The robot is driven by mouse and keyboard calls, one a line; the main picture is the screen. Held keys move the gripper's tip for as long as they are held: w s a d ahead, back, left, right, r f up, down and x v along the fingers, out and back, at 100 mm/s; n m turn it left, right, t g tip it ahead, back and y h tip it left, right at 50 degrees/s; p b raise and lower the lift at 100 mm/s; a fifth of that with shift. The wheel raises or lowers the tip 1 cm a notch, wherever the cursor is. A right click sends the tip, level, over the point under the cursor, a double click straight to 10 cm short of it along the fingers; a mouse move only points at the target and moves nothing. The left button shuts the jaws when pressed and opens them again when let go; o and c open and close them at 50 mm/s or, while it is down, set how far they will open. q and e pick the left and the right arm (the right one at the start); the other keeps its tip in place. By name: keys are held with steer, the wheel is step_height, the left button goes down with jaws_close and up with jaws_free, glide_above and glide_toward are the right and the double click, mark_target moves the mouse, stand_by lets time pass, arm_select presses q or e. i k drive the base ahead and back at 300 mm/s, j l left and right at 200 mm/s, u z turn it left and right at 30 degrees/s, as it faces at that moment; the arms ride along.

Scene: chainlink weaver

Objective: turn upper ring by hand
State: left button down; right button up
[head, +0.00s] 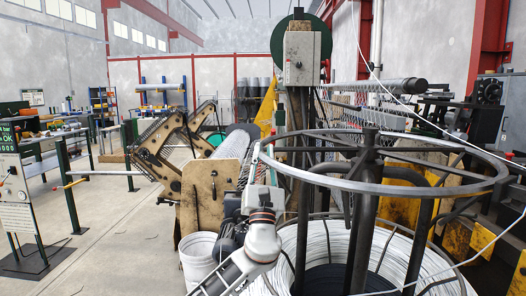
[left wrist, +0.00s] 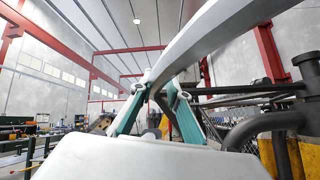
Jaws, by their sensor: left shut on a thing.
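The upper ring (head: 390,188) is a grey metal hoop on a dark spoked frame above a coil of white wire (head: 320,248). My left gripper (head: 262,153) reaches up from below to the ring's left edge in the head view. In the left wrist view the ring (left wrist: 205,38) runs as a curved grey band from upper right down between the two teal-sided fingers (left wrist: 160,90). The fingers are shut on it. The exact contact is partly hidden by the gripper's white body. My right gripper shows in neither view.
A white bucket (head: 199,262) stands left of my left arm. A wooden-sided machine (head: 203,195) with a mesh roll is just behind it. A post with a grey box (head: 302,62) rises behind the ring. A thin wire crosses at right.

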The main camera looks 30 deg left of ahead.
mark_target(367, 150)
steer(key=k+l, duration=0.1)
steer(key=l, duration=0.15)
steer(key=k+l, duration=0.1)
steer(key=l, duration=1.05)
steer(key=k, duration=0.05)
